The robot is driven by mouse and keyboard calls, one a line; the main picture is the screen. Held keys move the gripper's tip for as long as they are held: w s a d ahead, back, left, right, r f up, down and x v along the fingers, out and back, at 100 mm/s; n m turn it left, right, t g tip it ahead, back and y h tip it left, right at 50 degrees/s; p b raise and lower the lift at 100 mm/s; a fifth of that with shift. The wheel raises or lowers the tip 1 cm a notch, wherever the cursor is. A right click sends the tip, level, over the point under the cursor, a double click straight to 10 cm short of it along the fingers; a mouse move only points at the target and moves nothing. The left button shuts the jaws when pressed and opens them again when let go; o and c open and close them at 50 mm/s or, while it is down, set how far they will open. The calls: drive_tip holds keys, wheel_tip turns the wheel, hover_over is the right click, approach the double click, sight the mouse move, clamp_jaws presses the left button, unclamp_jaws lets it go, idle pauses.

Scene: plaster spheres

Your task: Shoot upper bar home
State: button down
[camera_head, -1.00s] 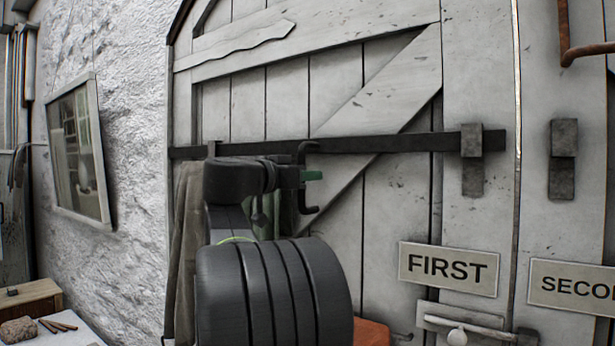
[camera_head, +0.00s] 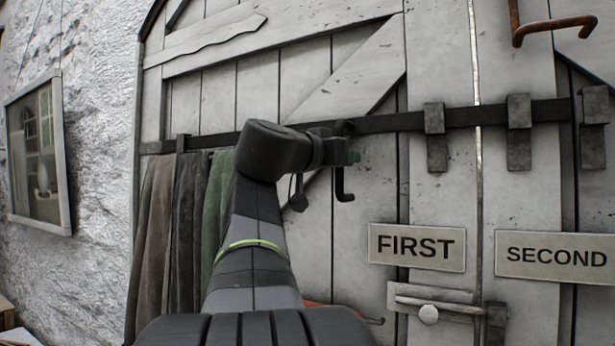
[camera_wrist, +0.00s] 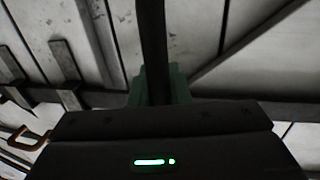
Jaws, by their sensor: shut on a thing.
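The upper bar (camera_head: 470,118) is a long dark flat bar lying level across the pale plank door. It passes through one bracket (camera_head: 435,137) on the left of the seam and another (camera_head: 519,132) on the right. My gripper (camera_head: 353,157), with green fingertips, is shut on the bar's dark handle (camera_head: 345,188), whose hooked lower end shows below. In the wrist view the handle (camera_wrist: 152,45) stands between the green fingers (camera_wrist: 156,88).
Signs read FIRST (camera_head: 416,247) and SECOND (camera_head: 555,258). A lower pale bolt (camera_head: 430,302) sits beneath FIRST. A rusty handle (camera_head: 553,25) juts out at upper right. Cloths (camera_head: 185,215) hang left of my arm. A framed window (camera_head: 38,155) is on the rough wall.

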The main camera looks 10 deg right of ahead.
drive_tip(key=s+d, duration=0.1)
drive_tip(key=d, duration=0.1)
drive_tip(key=s+d, duration=0.2)
drive_tip(key=s+d+b, duration=0.1)
drive_tip(key=d, duration=0.1)
drive_tip(key=shift+s+d+f, duration=0.1)
drive_tip(key=shift+s, duration=0.2)
drive_tip(key=c, duration=1.5)
unclamp_jaws()
drive_tip(key=shift+d, duration=0.15)
drive_tip(key=shift+o, duration=0.7)
drive_tip(key=shift+s+d, duration=0.1)
drive_tip(key=shift+s, duration=0.05)
drive_tip(key=b+v, duration=0.2)
drive_tip(key=v, duration=1.2)
drive_tip(key=shift+b, duration=0.35)
